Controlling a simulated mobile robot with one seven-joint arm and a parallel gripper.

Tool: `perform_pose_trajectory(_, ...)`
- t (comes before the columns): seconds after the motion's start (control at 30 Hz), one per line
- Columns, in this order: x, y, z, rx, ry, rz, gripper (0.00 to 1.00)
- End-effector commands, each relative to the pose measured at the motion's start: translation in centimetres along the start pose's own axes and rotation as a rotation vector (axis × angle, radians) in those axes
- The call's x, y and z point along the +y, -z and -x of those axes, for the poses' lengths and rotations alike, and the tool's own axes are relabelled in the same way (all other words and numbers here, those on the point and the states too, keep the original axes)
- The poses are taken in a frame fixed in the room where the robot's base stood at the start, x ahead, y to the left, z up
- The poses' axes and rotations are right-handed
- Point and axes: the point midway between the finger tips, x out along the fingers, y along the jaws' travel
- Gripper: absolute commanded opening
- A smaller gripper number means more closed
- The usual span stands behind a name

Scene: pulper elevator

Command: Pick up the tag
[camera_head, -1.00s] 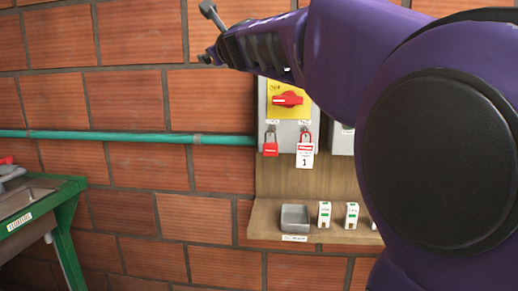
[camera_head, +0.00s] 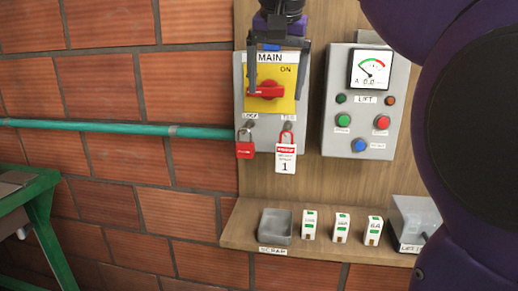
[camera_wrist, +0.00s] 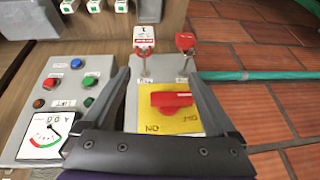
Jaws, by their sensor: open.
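The tag (camera_head: 286,158) is a white card with a red top and a "1". It hangs from a hook under the right side of the MAIN switch box. It also shows in the wrist view (camera_wrist: 144,36), upside down. A red padlock (camera_head: 245,149) hangs on the hook to its left. My gripper (camera_head: 277,86) is open and empty, its two fingers spread on either side of the red switch knob (camera_head: 266,91) on its yellow plate. The tag hangs below my fingertips in the head view, apart from them. In the wrist view my gripper (camera_wrist: 158,76) straddles the switch plate.
A LIFT panel (camera_head: 363,105) with a gauge and several buttons is mounted to the right. Below is a wooden shelf (camera_head: 237,230) with a grey SCRAP tray (camera_head: 275,226), several small white modules (camera_head: 341,227) and a grey box (camera_head: 413,222). A green pipe (camera_head: 110,126) runs along the brick wall.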

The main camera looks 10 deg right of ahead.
Motion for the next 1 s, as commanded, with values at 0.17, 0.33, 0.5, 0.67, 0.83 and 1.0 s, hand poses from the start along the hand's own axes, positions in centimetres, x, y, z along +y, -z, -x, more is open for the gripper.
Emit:
perform_pose_trajectory(0.17, 1.9, -0.7, 0.5, -0.033, -0.090, 0.061, 0.93)
perform_pose_trajectory(0.33, 2.4, -1.0, -2.0, -0.039, -0.098, 0.067, 0.93)
perform_pose_trajectory(0.5, 2.7, -1.1, -5.8, -0.038, -0.097, 0.066, 0.93)
perform_pose_trajectory(0.67, 2.9, -1.2, -9.1, -0.038, -0.096, 0.065, 0.93)
perform_pose_trajectory(0.83, 3.1, -1.2, -11.0, -0.036, -0.095, 0.065, 0.93)
perform_pose_trajectory(1.0, 3.1, -1.2, -11.7, -0.034, -0.094, 0.065, 0.93)
